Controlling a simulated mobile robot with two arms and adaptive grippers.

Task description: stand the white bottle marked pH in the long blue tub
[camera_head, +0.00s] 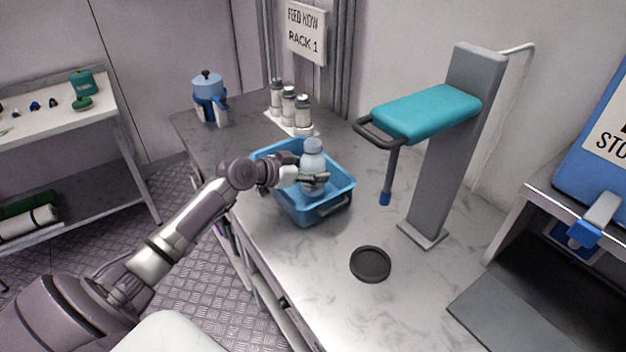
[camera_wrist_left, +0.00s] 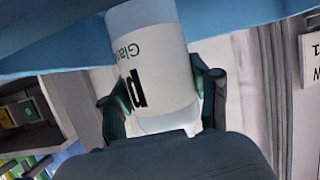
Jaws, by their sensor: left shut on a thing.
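The white bottle marked pH (camera_head: 312,158) is upright within the outline of the long blue tub (camera_head: 337,204) on the counter. My left gripper (camera_head: 314,179) is shut on the bottle's body, its arm reaching over the tub's left wall. In the left wrist view the bottle (camera_wrist_left: 150,62) sits between the two fingers (camera_wrist_left: 162,95), with part of its printed label showing. The blue of the tub (camera_wrist_left: 240,15) fills the top of that view. I cannot tell whether the bottle's base touches the tub floor. My right gripper is not in view.
A round black dish (camera_head: 370,264) lies in front of the tub. A grey post (camera_head: 452,150) carries a teal padded arm (camera_head: 428,113) to the right. Several white-and-grey bottles (camera_head: 289,105) and a blue jug (camera_head: 209,98) stand behind. The counter's front middle is mostly clear.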

